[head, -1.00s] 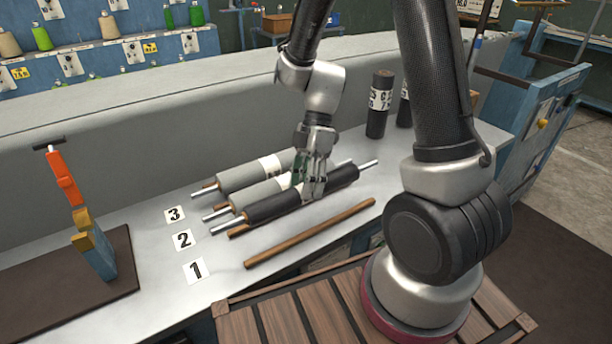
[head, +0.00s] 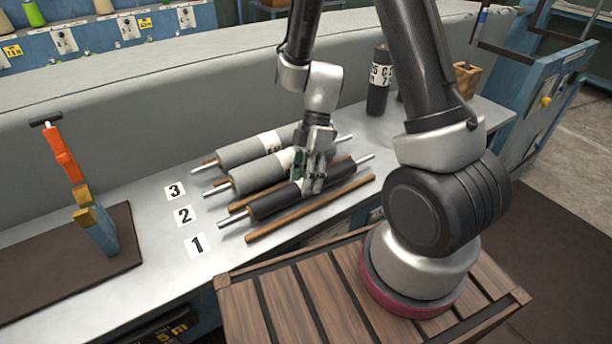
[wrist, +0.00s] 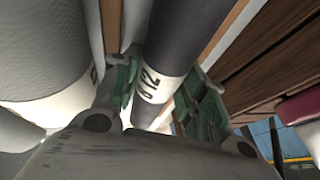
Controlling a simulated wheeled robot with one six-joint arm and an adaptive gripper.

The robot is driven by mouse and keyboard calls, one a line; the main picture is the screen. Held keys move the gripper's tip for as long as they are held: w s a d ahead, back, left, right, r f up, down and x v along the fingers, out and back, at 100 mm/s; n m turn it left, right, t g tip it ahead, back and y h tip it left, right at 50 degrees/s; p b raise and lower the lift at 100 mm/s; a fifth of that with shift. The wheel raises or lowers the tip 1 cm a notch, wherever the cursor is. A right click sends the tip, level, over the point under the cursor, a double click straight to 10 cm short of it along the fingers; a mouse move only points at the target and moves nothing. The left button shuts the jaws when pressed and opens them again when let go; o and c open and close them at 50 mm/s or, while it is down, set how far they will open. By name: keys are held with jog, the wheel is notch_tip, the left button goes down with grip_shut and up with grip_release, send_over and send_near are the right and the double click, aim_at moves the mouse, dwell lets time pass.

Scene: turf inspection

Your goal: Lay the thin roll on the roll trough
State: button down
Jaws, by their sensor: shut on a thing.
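My gripper (head: 313,186) is shut around the middle of a dark, thin roll (head: 270,204) with metal shaft ends. In the wrist view the dark roll (wrist: 184,35) passes between the green-padded fingers (wrist: 160,88), with a white printed label on it. The trough appears as two brown rails, a front rail (head: 305,212) and a back rail (head: 240,207), in line with the card marked 1 (head: 197,245). The roll lies lengthwise over the gap between these rails, roughly parallel to them. I cannot tell whether it touches them.
Two thicker grey rolls (head: 245,151) (head: 245,176) lie behind, beside cards 3 (head: 175,190) and 2 (head: 184,215). A dark upright cylinder (head: 378,85) stands at the back right. A brown mat (head: 60,270) with an orange-handled tool (head: 68,165) is at left.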

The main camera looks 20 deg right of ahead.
jog(key=c, duration=0.7)
grip_release()
jog(key=shift+c, duration=0.2)
jog(key=v, duration=1.2)
